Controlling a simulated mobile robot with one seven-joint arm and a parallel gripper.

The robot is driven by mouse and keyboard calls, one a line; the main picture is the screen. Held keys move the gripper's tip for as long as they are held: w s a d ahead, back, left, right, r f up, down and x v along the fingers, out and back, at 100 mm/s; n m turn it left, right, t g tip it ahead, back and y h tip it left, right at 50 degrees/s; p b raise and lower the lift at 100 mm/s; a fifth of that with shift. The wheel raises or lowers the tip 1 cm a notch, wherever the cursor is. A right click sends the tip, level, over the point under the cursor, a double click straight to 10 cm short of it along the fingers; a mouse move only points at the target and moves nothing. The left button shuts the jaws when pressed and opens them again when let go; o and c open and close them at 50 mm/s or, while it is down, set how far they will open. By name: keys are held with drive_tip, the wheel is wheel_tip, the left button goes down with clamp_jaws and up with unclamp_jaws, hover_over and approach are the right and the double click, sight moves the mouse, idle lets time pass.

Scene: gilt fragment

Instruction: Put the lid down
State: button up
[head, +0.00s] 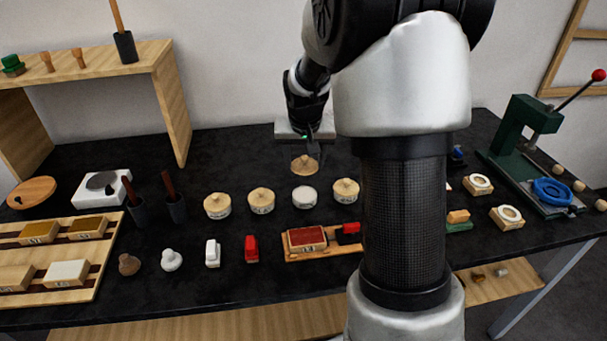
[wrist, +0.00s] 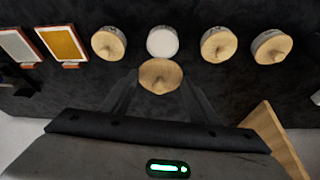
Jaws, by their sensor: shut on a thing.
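My gripper (head: 311,148) is shut on a round wooden lid (head: 305,166) with a knob. It holds the lid above the black table, behind the row of jars. In the wrist view the lid (wrist: 161,76) sits between the two fingertips. A jar with a white open-looking top (head: 305,197) stands in the row without a wooden lid; it also shows in the wrist view (wrist: 162,42), just beyond the held lid. The lid appears apart from this jar.
Lidded jars (head: 262,200) (head: 217,205) stand left of the white-topped jar, and another (head: 345,191) stands right of it. A wooden shelf (head: 170,95) is at the back left. A green press (head: 522,135) stands at the right. Black table (head: 235,160) behind the jars is clear.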

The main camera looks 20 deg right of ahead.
drive_tip(key=b, duration=0.2)
hover_over(298, 177)
drive_tip(key=f, duration=0.2)
wheel_tip(298, 177, down, 10)
drive_tip(key=shift+s+r+b, duration=0.1)
drive_tip(key=shift+r+b, duration=0.15)
drive_tip(key=shift+b, duration=0.5)
drive_tip(key=shift+f, duration=0.25)
drive_tip(key=o, duration=1)
drive_tip(key=shift+r, duration=0.1)
